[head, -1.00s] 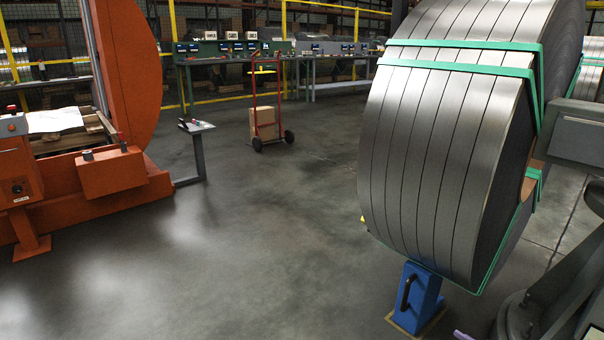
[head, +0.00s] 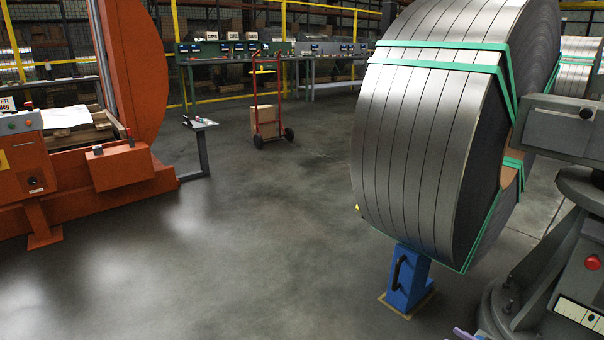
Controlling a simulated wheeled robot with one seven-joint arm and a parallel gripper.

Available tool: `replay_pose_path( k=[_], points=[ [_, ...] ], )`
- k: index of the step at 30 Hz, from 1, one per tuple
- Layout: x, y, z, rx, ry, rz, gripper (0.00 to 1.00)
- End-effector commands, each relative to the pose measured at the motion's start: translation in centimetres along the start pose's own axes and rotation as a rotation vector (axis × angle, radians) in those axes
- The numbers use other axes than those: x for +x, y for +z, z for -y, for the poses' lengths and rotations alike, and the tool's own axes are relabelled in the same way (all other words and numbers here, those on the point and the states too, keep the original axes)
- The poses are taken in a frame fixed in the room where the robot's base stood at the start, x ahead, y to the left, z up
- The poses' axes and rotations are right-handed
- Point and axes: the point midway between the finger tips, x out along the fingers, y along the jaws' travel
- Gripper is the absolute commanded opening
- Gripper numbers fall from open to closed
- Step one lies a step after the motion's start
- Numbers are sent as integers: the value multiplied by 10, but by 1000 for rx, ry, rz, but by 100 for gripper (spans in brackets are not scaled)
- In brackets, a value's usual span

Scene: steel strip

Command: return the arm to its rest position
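My gripper and arm are not clearly in view. A small purple piece (head: 464,333) shows at the bottom edge, right of centre; I cannot tell what it belongs to. No object held by my gripper can be seen.
A large slit steel coil (head: 415,150) with green straps fills the right, beside a grey machine (head: 565,130) with a red button. A blue stand (head: 408,280) is below it. An orange machine (head: 120,165) and small table (head: 200,125) stand left. The middle floor is clear, with a hand truck (head: 266,110) behind.

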Motion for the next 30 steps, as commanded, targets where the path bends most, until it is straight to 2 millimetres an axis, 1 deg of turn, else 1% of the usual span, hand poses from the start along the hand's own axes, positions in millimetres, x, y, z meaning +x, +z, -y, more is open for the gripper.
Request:
replay_pose_path(
  k=[1, 5, 11, 17, 20, 21, 23, 24, 26, 27, 29, 30],
  points=[
    [6, -8, -2, -7, 7, 7, 45],
    [17, -21, -9, -20, 38, 29, 45],
    [39, -50, -21, -44, 103, 76, 45],
    [69, -91, -32, -70, 193, 145, 45],
    [89, -123, -35, -82, 257, 196, 45],
    [98, -138, -35, -85, 286, 221, 45],
    [110, -159, -34, -86, 333, 264, 45],
    [117, -173, -31, -85, 362, 292, 45],
    [126, -193, -25, -79, 405, 336, 45],
    [132, -205, -20, -75, 431, 365, 45],
    [138, -224, -10, -64, 470, 410, 45],
    [142, -236, -2, -55, 493, 441, 45]
  ],
)
